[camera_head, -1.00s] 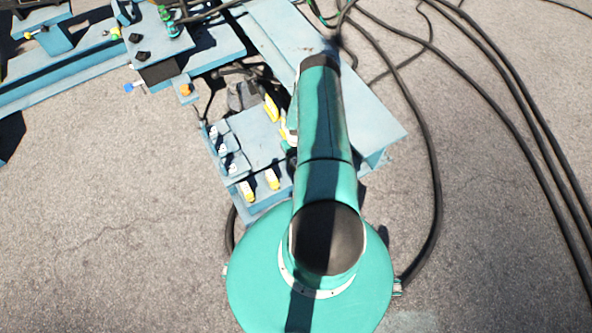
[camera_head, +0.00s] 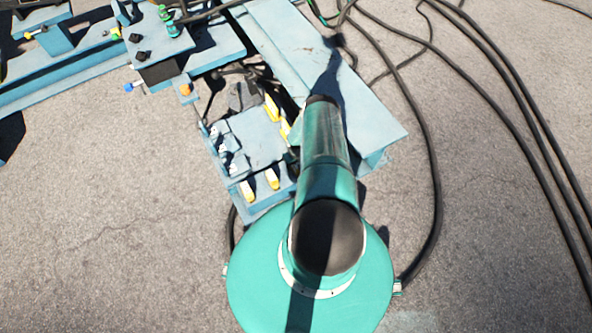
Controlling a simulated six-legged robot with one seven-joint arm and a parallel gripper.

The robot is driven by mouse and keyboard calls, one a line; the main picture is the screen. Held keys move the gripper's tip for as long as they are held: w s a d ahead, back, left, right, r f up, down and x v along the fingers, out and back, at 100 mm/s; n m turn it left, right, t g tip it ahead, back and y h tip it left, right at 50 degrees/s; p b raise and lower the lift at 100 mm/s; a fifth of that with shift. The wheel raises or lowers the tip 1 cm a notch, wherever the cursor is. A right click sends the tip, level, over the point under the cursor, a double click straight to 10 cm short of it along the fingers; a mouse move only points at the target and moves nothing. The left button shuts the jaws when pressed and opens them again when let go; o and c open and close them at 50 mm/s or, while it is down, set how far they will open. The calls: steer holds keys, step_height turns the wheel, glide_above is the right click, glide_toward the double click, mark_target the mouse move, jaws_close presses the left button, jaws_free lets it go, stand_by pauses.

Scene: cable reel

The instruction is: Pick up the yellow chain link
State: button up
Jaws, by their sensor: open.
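Several small yellow pieces show on the light-blue machine in the head view. One yellow piece (camera_head: 271,107) lies at the upper right edge of a flat blue plate, and another yellow piece (camera_head: 285,131) is just below it, close to my arm. Two yellow blocks with pale ends, a left block (camera_head: 248,191) and a right block (camera_head: 272,179), are at the plate's front edge. I cannot tell which piece is the chain link. My gripper is not visible; my teal arm points away from me and hides what is beyond it.
The blue plate (camera_head: 255,138) has small pale fittings along its left side. A long blue beam (camera_head: 365,110) lies right of it. Black cables (camera_head: 434,150) curve over the pavement at right. More blue frame (camera_head: 60,75) with small coloured knobs stands upper left. Open pavement (camera_head: 100,220) lies left.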

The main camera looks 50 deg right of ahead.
steer(key=shift+c, duration=0.5)
steer(key=c, duration=1.1)
steer(key=shift+r, duration=0.1)
step_height(320, 180, up, 33)
steer(key=shift+f, duration=0.1)
stand_by(1.7)
stand_by(0.4)
